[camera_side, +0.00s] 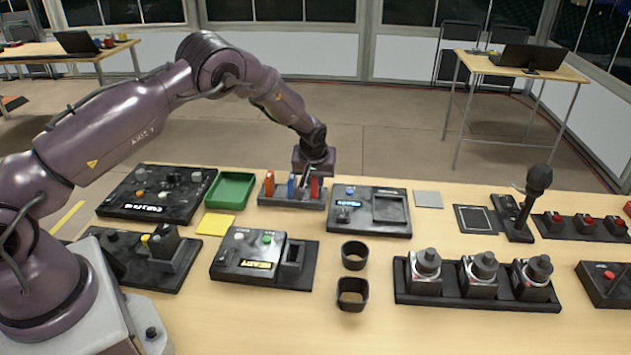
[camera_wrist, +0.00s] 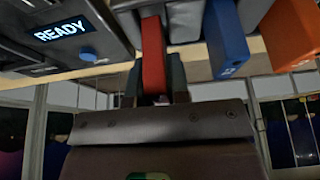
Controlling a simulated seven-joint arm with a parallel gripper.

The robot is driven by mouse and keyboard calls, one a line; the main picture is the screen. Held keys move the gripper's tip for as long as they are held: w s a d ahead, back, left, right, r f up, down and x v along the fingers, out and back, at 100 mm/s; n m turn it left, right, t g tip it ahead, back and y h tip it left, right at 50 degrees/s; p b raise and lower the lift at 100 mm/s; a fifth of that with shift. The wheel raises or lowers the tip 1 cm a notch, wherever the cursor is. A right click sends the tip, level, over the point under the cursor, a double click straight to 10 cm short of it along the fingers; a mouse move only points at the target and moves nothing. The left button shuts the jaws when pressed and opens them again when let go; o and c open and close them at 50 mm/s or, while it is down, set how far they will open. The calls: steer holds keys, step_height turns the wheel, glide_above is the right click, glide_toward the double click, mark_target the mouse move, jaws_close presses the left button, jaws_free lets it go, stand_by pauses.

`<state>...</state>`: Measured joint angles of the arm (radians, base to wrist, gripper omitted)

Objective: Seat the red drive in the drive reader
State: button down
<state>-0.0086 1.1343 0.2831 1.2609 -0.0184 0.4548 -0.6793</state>
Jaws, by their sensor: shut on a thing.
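The red drive (camera_wrist: 153,58) is a narrow upright slab between my gripper's fingers in the wrist view. My gripper (camera_side: 315,178) is shut on it at the right end of the dark drive rack (camera_side: 283,201) in the side view. The drive (camera_side: 315,189) appears to stand in the rack there. A black unit with a lit READY sign (camera_side: 258,265) and an open dark slot block (camera_side: 292,254) stands in front of the rack. Another unit (camera_side: 370,227), with a square recess, stands right of the rack. I cannot tell for sure which is the drive reader.
A blue drive (camera_wrist: 228,40) and an orange drive (camera_wrist: 290,35) stand beside the red one. A green tray (camera_side: 230,190) is left of the rack. Two dark cups (camera_side: 354,255) and a row of capped blocks (camera_side: 477,292) stand in front.

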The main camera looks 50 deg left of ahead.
steer(key=shift+f, duration=0.6)
steer(key=shift+f, duration=0.2)
steer(key=c, duration=1.1)
jaws_free()
